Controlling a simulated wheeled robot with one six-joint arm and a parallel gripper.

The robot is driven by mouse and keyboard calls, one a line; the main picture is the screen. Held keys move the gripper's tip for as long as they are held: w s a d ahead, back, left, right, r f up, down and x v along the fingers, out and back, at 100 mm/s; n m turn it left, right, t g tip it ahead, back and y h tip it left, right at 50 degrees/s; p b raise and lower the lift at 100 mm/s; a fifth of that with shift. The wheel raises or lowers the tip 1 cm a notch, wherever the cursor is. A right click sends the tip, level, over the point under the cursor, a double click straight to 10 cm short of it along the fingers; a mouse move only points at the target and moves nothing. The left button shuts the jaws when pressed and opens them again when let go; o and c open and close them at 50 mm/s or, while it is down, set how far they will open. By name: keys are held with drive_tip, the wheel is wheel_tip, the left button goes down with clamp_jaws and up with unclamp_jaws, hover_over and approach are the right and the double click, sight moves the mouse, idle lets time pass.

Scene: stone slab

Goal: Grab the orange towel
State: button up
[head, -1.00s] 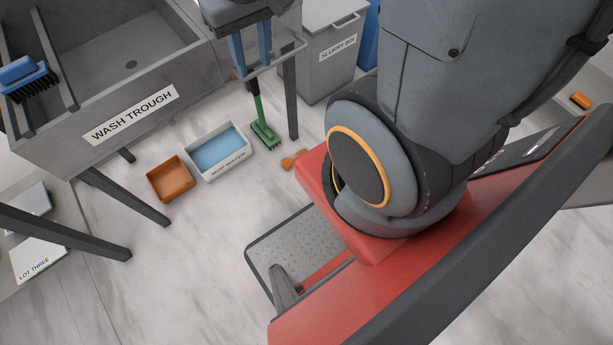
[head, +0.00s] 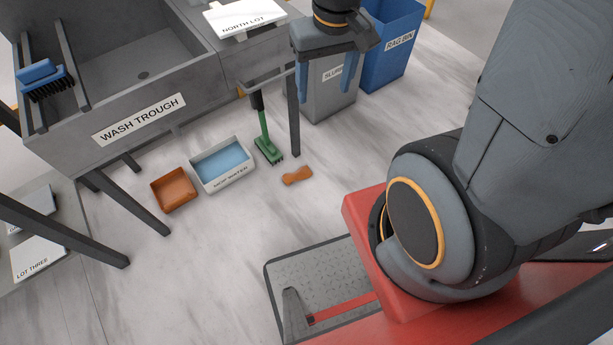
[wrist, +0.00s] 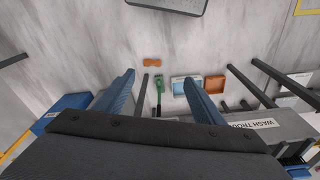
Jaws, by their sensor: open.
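The orange towel seems to be the small, narrow-waisted orange piece (head: 297,176) lying flat on the marble floor, right of the green brush. It also shows in the wrist view (wrist: 152,62), above and between my fingers. My gripper (head: 326,95) is open and empty, its two blue fingers pointing down in front of the slurry bin, well above the floor. In the wrist view my gripper (wrist: 158,77) has its fingers spread wide, with nothing between them but distant floor things. The towel lies apart from the gripper and is fully in sight.
A green brush (head: 267,148) stands by a table leg. A mop water tray (head: 236,180) and an orange tray (head: 174,204) sit on the floor to its left. The wash trough (head: 90,145), slurry bin (head: 335,104) and blue rag bin (head: 385,70) stand behind. Floor in front is clear.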

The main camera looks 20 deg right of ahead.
drive_tip(key=w+f+n+b, duration=0.1)
drive_tip(key=w+f+b, duration=0.55)
drive_tip(key=f, duration=0.35)
drive_tip(key=w+f+n+b, duration=0.1)
drive_tip(key=w+f+b, duration=0.5)
drive_tip(key=f+b, duration=0.3)
drive_tip(key=n+g+b, duration=0.1)
drive_tip(key=n+b, duration=0.6)
drive_tip(key=b, duration=3)
hover_over(295, 180)
wheel_tip(295, 180, down, 63)
wheel_tip(295, 180, down, 9)
drive_tip(key=b, duration=0.6)
drive_tip(key=shift+r, duration=0.2)
drive_tip(key=shift+f, duration=0.7)
drive_tip(key=shift+f+b, duration=0.2)
drive_tip(key=shift+b, duration=0.1)
drive_tip(key=shift+f+b, duration=0.45)
drive_tip(key=shift+f, duration=0.6)
clamp_jaws()
